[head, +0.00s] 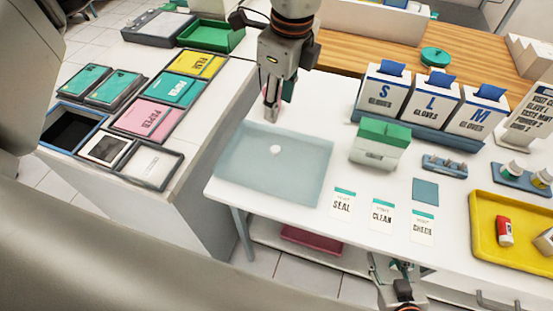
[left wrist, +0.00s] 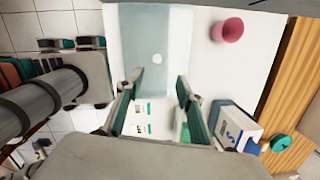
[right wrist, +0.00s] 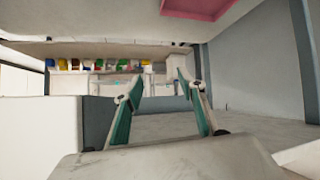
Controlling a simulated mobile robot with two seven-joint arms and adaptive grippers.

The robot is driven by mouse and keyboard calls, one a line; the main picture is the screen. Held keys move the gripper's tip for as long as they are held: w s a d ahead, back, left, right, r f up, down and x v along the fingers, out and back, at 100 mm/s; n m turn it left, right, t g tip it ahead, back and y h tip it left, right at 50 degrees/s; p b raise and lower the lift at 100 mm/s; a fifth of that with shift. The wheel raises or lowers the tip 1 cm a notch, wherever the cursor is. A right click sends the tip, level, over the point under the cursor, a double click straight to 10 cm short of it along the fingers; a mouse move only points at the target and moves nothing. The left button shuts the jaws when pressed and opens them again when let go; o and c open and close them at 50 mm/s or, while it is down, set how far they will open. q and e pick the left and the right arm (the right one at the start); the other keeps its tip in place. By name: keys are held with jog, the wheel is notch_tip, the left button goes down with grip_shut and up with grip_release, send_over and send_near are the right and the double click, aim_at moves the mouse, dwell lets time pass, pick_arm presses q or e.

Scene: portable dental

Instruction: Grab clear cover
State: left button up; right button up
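The clear cover (head: 240,172) is a translucent pale blue rectangular lid with a small round white knob (head: 275,150). It lies at the left end of the white table in the head view. It also shows at the top of the left wrist view (left wrist: 150,30), knob included. My left gripper (head: 271,112) points down near the cover's back edge, apart from the knob. Its fingers stand apart with nothing between them in the left wrist view (left wrist: 160,82). My right gripper (head: 398,268) is low at the table's front edge. It is open and empty in the right wrist view (right wrist: 158,82).
A pink cup (left wrist: 228,30) stands beside the cover, mostly hidden by my left gripper in the head view. Label cards (head: 382,216), a green-topped box (head: 380,145) and glove boxes (head: 430,100) stand to the right. A yellow tray (head: 490,262) is at the far right.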

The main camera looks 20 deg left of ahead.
pick_arm(q)
jog(key=b, duration=0.4)
send_over(276, 149)
jog(key=shift+g, duration=0.3)
jog(key=f, duration=0.5)
jog(key=d+f, duration=0.1)
jog(key=f, duration=0.2)
jog(key=shift+f, duration=0.2)
jog(key=shift+a+f, duration=0.2)
jog(key=shift+f, duration=1.05)
jog(key=shift+a+f+b, duration=0.15)
jog(key=shift+f+b, duration=0.05)
jog(key=shift+f, duration=1.15)
jog(key=shift+a+f+b, duration=0.15)
jog(key=shift+f, duration=1.2)
grip_shut()
